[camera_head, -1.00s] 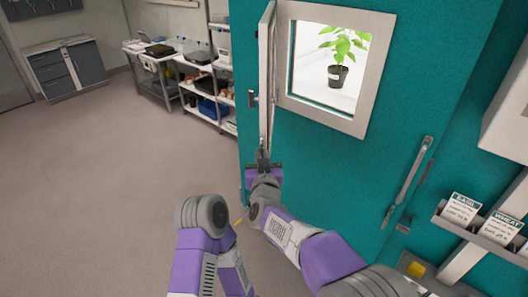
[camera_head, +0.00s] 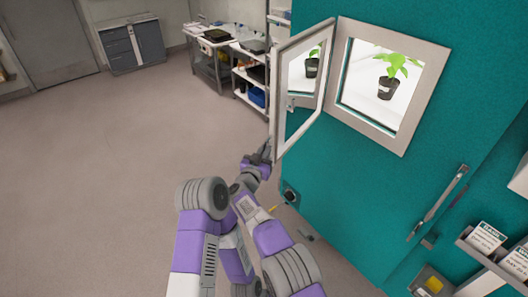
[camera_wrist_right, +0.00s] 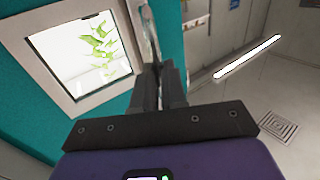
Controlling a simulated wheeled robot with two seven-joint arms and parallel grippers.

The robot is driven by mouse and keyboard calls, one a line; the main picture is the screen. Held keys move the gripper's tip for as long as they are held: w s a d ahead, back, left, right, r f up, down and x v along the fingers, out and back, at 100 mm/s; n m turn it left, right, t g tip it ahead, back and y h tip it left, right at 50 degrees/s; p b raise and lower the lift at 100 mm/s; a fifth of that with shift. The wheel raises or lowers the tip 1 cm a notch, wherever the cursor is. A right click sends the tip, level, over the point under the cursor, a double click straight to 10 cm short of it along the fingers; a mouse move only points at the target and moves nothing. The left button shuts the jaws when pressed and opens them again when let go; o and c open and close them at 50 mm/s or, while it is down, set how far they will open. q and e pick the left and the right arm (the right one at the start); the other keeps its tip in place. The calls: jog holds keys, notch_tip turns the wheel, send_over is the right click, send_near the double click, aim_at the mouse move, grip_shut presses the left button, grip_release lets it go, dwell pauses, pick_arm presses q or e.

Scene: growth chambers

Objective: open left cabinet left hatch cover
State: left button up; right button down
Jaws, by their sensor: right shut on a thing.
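The hatch cover (camera_head: 281,130), a pale metal frame with a glass pane, stands open to the left of its square window opening (camera_head: 428,95) in the teal cabinet (camera_head: 375,190). A potted plant shows inside the opening. My right gripper (camera_head: 265,150) is shut on the cover near its lower free corner. In the right wrist view my right gripper's fingers (camera_wrist_right: 160,85) meet the cover's edge (camera_wrist_right: 149,40), with the window (camera_wrist_right: 80,55) to the left. The exact contact is partly hidden. My left gripper is not in view.
A long door handle (camera_head: 437,203) is on the cabinet's right part. A rack with seed packets (camera_head: 487,237) is at lower right. Shelving and a work table (camera_head: 215,45) stand behind at upper left. The floor (camera_head: 100,160) at left is clear.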

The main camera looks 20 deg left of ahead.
jog(key=shift+w+a+r, duration=0.15)
jog(key=shift+a+r, duration=0.05)
jog(key=shift+a, duration=0.25)
jog(key=shift+a+f, duration=0.1)
jog(key=c, duration=1.2)
grip_release()
jog(key=shift+f, duration=0.1)
notch_tip(320, 180, up, 10)
